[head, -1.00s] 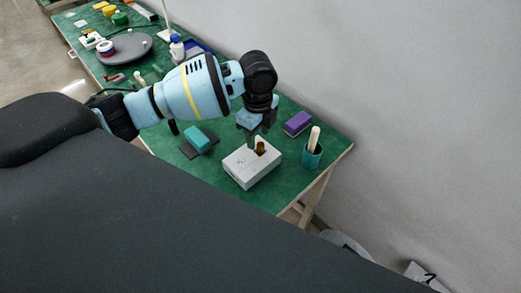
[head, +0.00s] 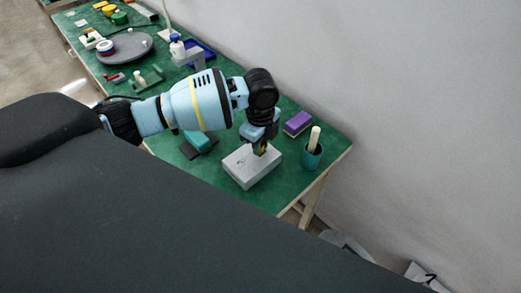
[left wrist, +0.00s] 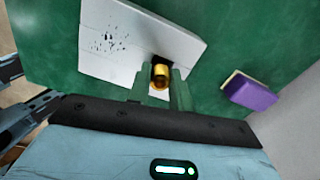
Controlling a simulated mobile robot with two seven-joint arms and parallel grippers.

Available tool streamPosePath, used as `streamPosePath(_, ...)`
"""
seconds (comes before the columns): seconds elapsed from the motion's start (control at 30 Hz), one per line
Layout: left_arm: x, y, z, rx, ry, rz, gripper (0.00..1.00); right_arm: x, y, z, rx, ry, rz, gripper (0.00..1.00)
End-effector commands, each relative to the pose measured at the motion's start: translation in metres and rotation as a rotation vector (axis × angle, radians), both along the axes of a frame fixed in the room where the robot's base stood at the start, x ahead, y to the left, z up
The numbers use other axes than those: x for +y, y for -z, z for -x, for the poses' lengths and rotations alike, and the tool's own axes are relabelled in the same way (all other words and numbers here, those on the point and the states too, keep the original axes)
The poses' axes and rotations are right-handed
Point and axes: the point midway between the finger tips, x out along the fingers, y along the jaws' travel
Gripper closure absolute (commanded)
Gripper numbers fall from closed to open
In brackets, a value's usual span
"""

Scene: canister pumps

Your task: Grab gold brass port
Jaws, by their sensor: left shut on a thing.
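The gold brass port (left wrist: 160,74) shows in the left wrist view between the two green-grey fingers of my left gripper (left wrist: 161,88). It sits at the edge of a white-grey block (left wrist: 120,40) on the green table. In the head view my left gripper (head: 260,148) points down at the top of the same block (head: 250,170), shut on the port. Only a bit of gold shows there between the fingers. I cannot tell whether the port still rests in the block. My right gripper is not in view.
A purple block (head: 298,123) and a teal cup (head: 312,156) with a wooden handle stand right of the white-grey block. A teal block (head: 198,141) on a dark pad is to the left. A grey round turntable (head: 127,46) is further back. The table ends at the right.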

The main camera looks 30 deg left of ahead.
Motion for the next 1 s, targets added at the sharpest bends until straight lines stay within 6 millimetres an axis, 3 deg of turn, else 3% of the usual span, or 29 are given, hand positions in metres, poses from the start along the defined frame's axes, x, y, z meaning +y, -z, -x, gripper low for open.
streamPosePath(0.37,0.0,-0.007,-0.001,-0.002,0.0,0.0,1.0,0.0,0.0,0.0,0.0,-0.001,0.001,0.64)
streamPosePath(0.6,0.0,-0.037,-0.001,-0.003,0.0,0.001,1.0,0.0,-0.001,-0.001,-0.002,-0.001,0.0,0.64)
streamPosePath(1.0,-0.005,-0.042,0.065,-0.001,0.003,0.001,1.0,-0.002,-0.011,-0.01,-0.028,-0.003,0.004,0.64)
